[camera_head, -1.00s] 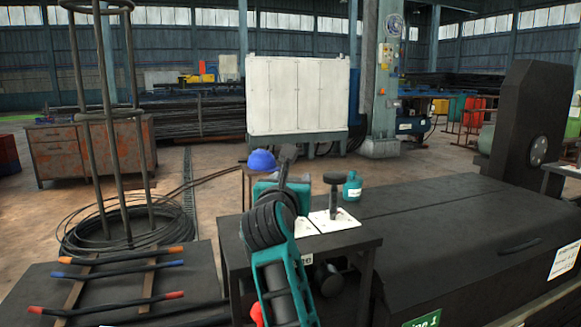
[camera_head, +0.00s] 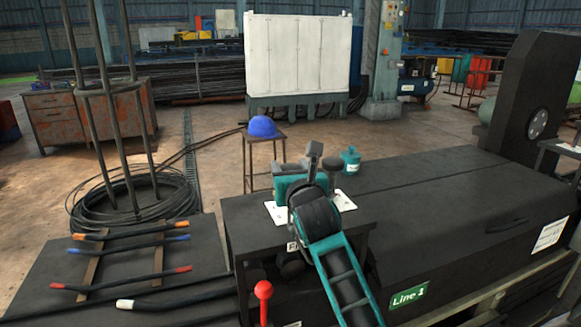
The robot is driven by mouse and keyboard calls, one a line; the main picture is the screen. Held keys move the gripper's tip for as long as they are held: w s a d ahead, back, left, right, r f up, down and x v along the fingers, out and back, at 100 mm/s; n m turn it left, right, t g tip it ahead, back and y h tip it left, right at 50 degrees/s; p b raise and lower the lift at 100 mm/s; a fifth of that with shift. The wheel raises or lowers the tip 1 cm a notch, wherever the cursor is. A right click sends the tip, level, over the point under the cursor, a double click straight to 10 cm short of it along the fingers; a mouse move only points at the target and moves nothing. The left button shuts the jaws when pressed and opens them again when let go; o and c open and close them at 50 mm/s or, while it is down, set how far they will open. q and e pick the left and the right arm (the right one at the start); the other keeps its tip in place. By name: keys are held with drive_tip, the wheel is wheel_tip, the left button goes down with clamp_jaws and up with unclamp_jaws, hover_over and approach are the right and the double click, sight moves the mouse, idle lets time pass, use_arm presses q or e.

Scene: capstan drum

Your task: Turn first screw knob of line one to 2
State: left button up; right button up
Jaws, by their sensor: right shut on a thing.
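My right gripper (camera_head: 303,172) is above the small dark table, with its teal and black arm coming up from the bottom. It is shut on a screw knob, which its own wrist and body mostly hide. A second dark screw knob (camera_head: 333,163) stands just right of the gripper, over a white plate (camera_head: 345,200). The plate edge also shows left of the wrist. The markings on the plates are too small or hidden to read. The green "Line 1" sign (camera_head: 409,297) is on the machine front at lower right. My left gripper is not in view.
A teal bottle (camera_head: 350,160) stands behind the knobs. A blue helmet (camera_head: 262,127) rests on a stool behind the table. A red ball-topped lever (camera_head: 263,290) rises in front. A long dark machine (camera_head: 450,200) fills the right. Rods with coloured ends (camera_head: 130,255) lie at left.

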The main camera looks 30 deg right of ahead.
drive_tip(key=shift+r, duration=0.5)
drive_tip(key=o, duration=0.7)
drive_tip(key=shift+o, duration=1.2)
drive_tip(key=shift+f, duration=0.25)
drive_tip(key=shift+s, duration=0.1)
drive_tip(key=v, duration=1.2)
drive_tip(key=shift+s+a, duration=0.15)
drive_tip(key=shift+s, duration=0.2)
